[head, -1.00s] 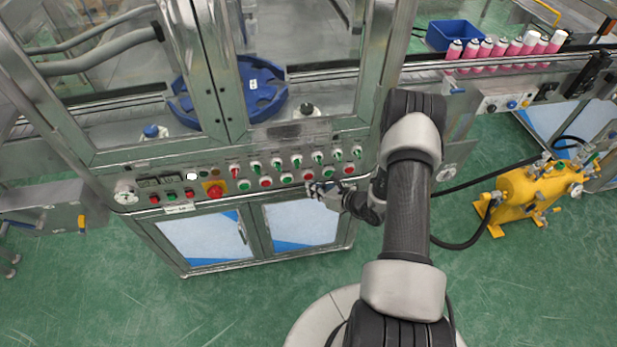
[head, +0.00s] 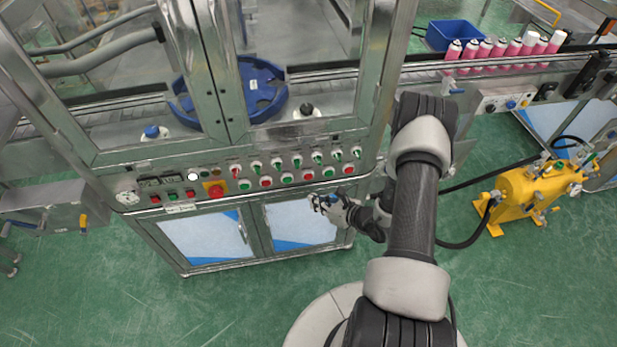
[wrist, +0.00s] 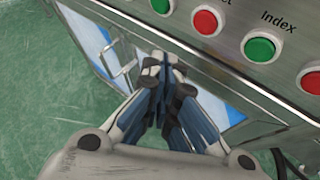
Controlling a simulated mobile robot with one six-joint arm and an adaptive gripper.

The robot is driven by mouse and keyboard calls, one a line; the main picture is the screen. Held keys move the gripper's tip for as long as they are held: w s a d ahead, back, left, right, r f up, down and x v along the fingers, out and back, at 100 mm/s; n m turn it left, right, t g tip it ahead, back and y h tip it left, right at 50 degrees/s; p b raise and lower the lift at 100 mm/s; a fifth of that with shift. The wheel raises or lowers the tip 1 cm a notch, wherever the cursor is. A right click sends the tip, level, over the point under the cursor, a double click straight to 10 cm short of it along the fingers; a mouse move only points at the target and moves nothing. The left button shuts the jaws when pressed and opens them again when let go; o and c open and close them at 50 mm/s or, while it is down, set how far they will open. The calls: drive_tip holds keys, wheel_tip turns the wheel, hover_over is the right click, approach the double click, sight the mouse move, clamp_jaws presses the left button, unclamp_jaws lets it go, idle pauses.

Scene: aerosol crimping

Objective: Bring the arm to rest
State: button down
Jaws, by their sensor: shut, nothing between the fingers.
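My gripper (head: 316,201) is in front of the crimping machine's lower cabinet, a little below the control panel (head: 222,187). It is shut and empty. In the wrist view my gripper's fingers (wrist: 165,62) are together, with the cabinet doors and green floor behind them. The panel's red button (wrist: 206,22) and the green button (wrist: 260,48) marked "Index" are above and to the right of the fingertips, apart from them. My arm (head: 413,205) reaches up from the lower right and bends toward the machine.
The glass-doored machine with a blue star wheel (head: 254,97) stands ahead. Pink cans (head: 485,50) line the conveyor at the right, near a blue bin (head: 455,34). A yellow tank (head: 527,190) with a black hose is at right. Green floor is clear at lower left.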

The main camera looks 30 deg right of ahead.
idle(0.4)
drive_tip(key=w+a+r+n+g+y, duration=0.1)
drive_tip(key=a+r+n+y, duration=0.1)
drive_tip(key=a+r+n, duration=0.35)
drive_tip(key=w+a+r+n+g+y, duration=0.1)
drive_tip(key=w+a+r+n+y, duration=0.15)
drive_tip(key=r, duration=0.65)
drive_tip(key=s+a+r+n+g+y, duration=0.1)
drive_tip(key=s+a+r+n+g, duration=0.3)
drive_tip(key=r, duration=0.3)
drive_tip(key=s+a+r+n+g, duration=0.1)
drive_tip(key=s+a+r+n, duration=0.3)
drive_tip(key=a+r+n, duration=0.25)
drive_tip(key=s+a+r+n+g+h, duration=0.35)
drive_tip(key=s+r+n, duration=0.4)
drive_tip(key=s, duration=0.25)
drive_tip(key=s+d+r+n+t+h, duration=0.3)
drive_tip(key=s+d+r+n+h, duration=0.2)
drive_tip(key=s+d+n+h, duration=0.1)
drive_tip(key=s+d+n, duration=0.1)
drive_tip(key=s+n, duration=0.1)
drive_tip(key=s, duration=0.1)
drive_tip(key=shift+d+r+t+h, duration=0.2)
drive_tip(key=shift+d+t+h, duration=0.1)
drive_tip(key=shift+d+t, duration=0.05)
